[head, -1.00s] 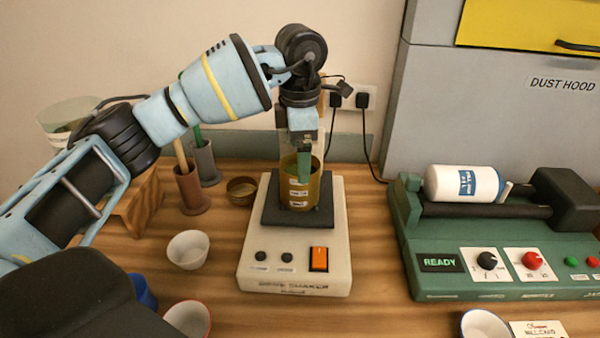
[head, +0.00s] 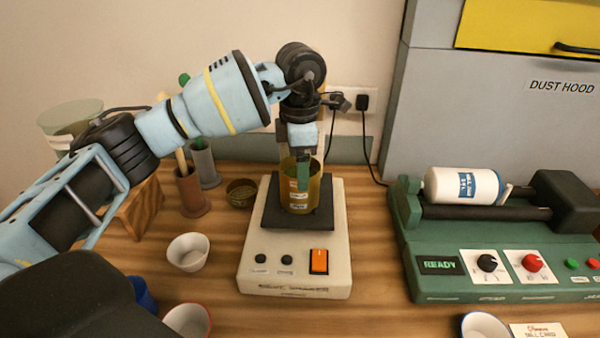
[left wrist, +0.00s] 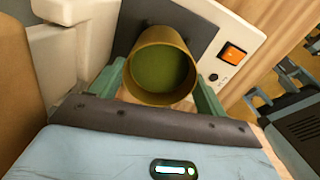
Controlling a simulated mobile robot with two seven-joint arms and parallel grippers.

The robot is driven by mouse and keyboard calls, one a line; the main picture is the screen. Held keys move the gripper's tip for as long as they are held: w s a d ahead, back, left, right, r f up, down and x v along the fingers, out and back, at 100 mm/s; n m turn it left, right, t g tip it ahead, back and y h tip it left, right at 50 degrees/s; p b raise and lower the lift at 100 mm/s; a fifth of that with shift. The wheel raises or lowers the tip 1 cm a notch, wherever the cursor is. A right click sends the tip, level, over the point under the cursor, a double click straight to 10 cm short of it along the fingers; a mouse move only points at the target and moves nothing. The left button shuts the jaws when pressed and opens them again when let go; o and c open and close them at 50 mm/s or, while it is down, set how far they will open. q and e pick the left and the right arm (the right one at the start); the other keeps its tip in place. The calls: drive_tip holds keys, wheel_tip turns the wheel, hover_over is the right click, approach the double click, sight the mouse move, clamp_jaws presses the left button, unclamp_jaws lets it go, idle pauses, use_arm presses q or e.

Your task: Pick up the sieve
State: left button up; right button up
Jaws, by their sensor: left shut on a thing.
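The sieve, a brass-coloured cylinder (head: 299,190) with white labels, stands upright on the black plate of the sieve shaker (head: 295,262). In the left wrist view the sieve (left wrist: 160,65) shows its open top and a green inside. My left gripper (head: 303,172) reaches down onto it from above, with its green fingers at the sieve's wall. In the left wrist view the fingers (left wrist: 160,88) are on either side of the sieve and shut on it. The sieve's underside is hidden. I cannot see my right gripper.
A green mill (head: 500,270) with a white jar (head: 462,185) stands at the right. A white bowl (head: 187,252), a small brown bowl (head: 241,193) and pots with tools (head: 191,190) are left of the shaker. A grey dust hood (head: 480,110) stands behind the mill.

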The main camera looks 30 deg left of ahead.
use_arm(q)
drive_tip(key=shift+r, duration=0.1)
drive_tip(key=shift+r, duration=0.55)
wheel_tip(320, 180, up, 2)
drive_tip(key=shift+r, duration=0.2)
drive_tip(key=s+d, duration=0.4)
drive_tip(key=s, duration=0.3)
drive_tip(key=s+d+r, duration=0.1)
drive_tip(key=s+d, duration=0.3)
drive_tip(key=s, duration=0.3)
drive_tip(key=shift+r+b, duration=0.15)
drive_tip(key=shift+b, duration=0.2)
